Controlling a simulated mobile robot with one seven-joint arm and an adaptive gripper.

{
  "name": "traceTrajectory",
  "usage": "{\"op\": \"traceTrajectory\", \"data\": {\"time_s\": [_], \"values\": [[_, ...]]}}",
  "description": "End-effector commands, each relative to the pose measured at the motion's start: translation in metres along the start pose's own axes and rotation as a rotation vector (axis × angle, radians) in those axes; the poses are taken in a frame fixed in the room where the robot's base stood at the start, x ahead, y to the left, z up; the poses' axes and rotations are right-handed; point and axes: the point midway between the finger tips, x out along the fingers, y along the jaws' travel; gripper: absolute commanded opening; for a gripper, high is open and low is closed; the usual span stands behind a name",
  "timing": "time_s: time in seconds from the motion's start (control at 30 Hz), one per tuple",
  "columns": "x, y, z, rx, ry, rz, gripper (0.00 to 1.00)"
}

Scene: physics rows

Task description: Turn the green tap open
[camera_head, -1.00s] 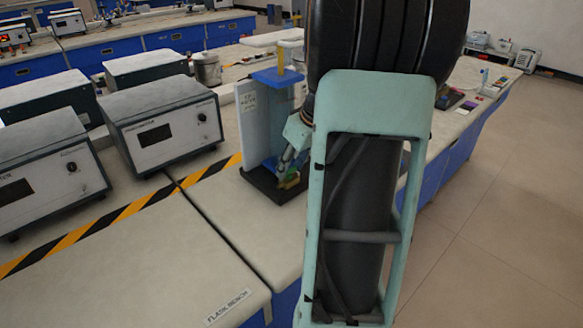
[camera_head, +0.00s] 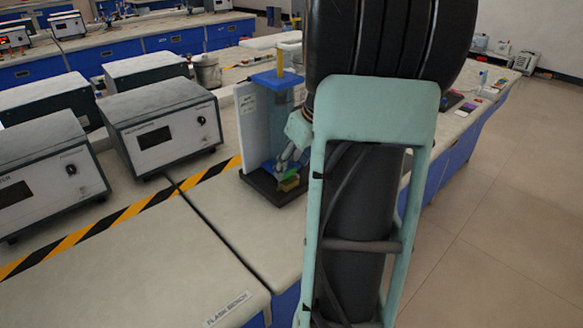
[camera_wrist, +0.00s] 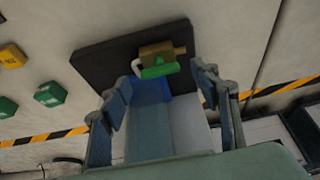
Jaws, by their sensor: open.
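The green tap handle (camera_wrist: 159,70) sits against a brass tap body (camera_wrist: 157,51) in the wrist view, low over a black base plate (camera_wrist: 95,58). In the head view the green handle (camera_head: 290,174) and brass body (camera_head: 289,184) show small at the foot of a stand with a blue top (camera_head: 276,78). My gripper (camera_wrist: 155,88) is open, its two fingers apart on the left and right of the picture, with the handle in view between and beyond the tips. Nothing is held. Contact with the handle cannot be told. My arm hides part of the stand in the head view.
A white labelled panel (camera_head: 248,122) stands just left of the tap. Grey instrument boxes (camera_head: 160,124) stand further left on the bench, behind black-and-yellow tape (camera_head: 130,208). Yellow (camera_wrist: 12,56) and green (camera_wrist: 48,94) blocks show in the wrist view. The front bench top is clear.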

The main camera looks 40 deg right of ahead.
Motion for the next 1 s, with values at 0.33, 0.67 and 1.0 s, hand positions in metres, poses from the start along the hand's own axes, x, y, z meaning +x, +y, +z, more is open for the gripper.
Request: {"op": "traceTrajectory", "data": {"time_s": [0.33, 0.67, 1.0], "values": [[-0.075, 0.001, -0.001, 0.000, 0.003, 0.005, 0.56], [-0.103, 0.000, 0.000, -0.001, 0.000, 0.001, 0.56], [-0.103, 0.000, 0.000, 0.000, 0.000, 0.001, 0.56]]}}
